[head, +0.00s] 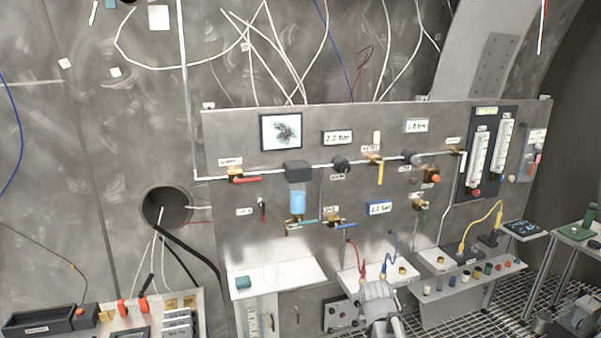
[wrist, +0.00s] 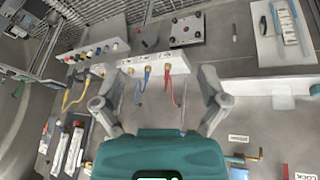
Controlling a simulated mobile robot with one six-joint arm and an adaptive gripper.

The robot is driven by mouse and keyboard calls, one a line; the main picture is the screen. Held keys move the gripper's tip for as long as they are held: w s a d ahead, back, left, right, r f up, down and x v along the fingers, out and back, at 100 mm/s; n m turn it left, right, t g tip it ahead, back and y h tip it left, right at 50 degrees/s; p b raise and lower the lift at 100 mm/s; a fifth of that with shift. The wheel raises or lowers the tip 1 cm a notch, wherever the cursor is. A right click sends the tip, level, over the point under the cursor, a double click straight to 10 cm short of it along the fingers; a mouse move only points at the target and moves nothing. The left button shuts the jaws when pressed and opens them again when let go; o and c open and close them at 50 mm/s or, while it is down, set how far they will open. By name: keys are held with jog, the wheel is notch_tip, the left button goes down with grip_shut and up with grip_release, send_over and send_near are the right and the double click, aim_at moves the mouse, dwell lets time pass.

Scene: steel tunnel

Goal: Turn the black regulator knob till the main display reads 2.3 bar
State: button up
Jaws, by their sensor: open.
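The black regulator knob (head: 341,163) sits on the pipe across the grey panel in the head view. Just above it a dark-framed display (head: 337,137) appears to read 2.2 bar; the digits are small. I cannot make out the knob in the wrist view. My gripper (wrist: 162,82) is open and empty in the wrist view, its grey fingers apart in front of the panel, near the shelf with red and blue cables. In the head view a grey part of my arm is at the bottom, well below the knob; the fingertips cannot be made out there.
A second display (head: 416,126) stands to the right, and a blue one (head: 379,208) lower down. A yellow-handled valve (head: 376,168) is right of the knob, a blue-bowled filter (head: 298,202) left. Red cable (head: 356,258) and blue cable (head: 391,247) rise from the shelf below.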

jog(key=s+a+f+g+y, duration=0.1)
jog(key=s+a+g, duration=0.1)
jog(key=s, duration=0.4)
jog(key=s+a+f+g+y+b, duration=0.1)
jog(key=s+a+f+g, duration=0.1)
jog(key=s, duration=0.4)
jog(key=shift+s+a+f+n+g, duration=0.15)
jog(key=shift+s+a+n+g, duration=0.05)
jog(key=shift+s+n+g, duration=0.2)
jog(key=shift+w, duration=0.1)
dwell(1.7)
jog(key=shift+w, duration=0.1)
